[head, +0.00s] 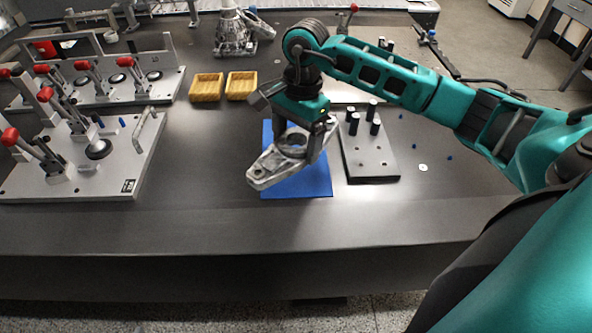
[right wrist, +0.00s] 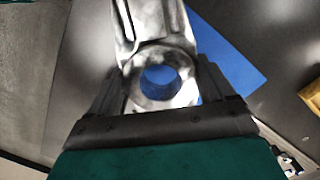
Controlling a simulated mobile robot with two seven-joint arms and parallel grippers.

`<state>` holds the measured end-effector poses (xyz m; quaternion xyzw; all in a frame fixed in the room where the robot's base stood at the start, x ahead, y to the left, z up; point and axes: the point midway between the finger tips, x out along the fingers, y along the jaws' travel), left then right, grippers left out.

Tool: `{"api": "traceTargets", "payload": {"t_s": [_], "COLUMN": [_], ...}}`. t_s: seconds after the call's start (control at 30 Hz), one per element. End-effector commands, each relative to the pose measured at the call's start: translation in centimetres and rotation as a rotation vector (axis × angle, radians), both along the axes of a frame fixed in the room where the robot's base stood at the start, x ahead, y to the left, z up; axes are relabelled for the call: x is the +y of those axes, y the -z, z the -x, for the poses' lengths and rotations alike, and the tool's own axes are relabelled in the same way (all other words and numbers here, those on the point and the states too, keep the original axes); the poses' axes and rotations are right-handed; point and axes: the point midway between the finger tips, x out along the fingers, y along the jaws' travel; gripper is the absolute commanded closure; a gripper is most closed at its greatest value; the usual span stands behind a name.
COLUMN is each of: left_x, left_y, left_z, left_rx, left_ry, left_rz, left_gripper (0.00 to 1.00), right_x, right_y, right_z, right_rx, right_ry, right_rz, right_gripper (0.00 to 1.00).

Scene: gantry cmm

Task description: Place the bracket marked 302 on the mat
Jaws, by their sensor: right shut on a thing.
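A grey metal bracket (head: 268,168) with a round hole is held by my right gripper (head: 302,140), which is shut on it. The bracket is over the blue mat (head: 312,181), and its narrow end sticks out past the mat's left edge. It looks to be a little above the mat; I cannot tell if it touches. In the right wrist view the bracket (right wrist: 150,22) sits between the fingers, with blue mat (right wrist: 228,60) seen through its hole and beside it. No marking is readable on the bracket. My left gripper does not show.
A grey block with black pegs (head: 370,160) stands right of the mat. Clamp fixtures with red handles (head: 75,165) fill the left. Two small wooden trays (head: 206,88) and a metal part (head: 234,38) stand behind. The table front (head: 200,225) is clear.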

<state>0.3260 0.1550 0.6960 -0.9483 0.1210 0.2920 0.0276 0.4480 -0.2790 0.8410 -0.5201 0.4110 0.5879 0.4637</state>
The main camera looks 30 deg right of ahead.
Motion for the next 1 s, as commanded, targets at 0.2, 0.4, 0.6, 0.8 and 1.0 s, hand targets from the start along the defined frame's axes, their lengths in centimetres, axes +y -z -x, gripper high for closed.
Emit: {"api": "traceTargets", "payload": {"t_s": [0.2,0.4,0.6,0.8,1.0], "left_x": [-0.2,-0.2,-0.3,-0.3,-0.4], "left_y": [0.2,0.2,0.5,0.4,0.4], "left_z": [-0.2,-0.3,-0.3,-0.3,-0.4], "left_rx": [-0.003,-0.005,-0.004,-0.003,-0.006], "left_ry": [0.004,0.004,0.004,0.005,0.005], "left_rz": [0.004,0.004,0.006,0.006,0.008], "left_gripper": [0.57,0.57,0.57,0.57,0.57], "right_x": [0.0,0.0,0.1,0.0,0.0], "right_y": [3.9,5.1,8.0,8.9,9.1], "right_z": [-0.1,-0.1,0.0,-0.1,-0.1], "right_rx": [-0.002,-0.003,-0.001,-0.004,-0.004], "right_ry": [-0.001,-0.001,0.000,-0.002,-0.002], "right_rz": [-0.001,-0.002,-0.002,-0.001,-0.001], "right_gripper": [0.71,0.71,0.71,0.71,0.71]}}
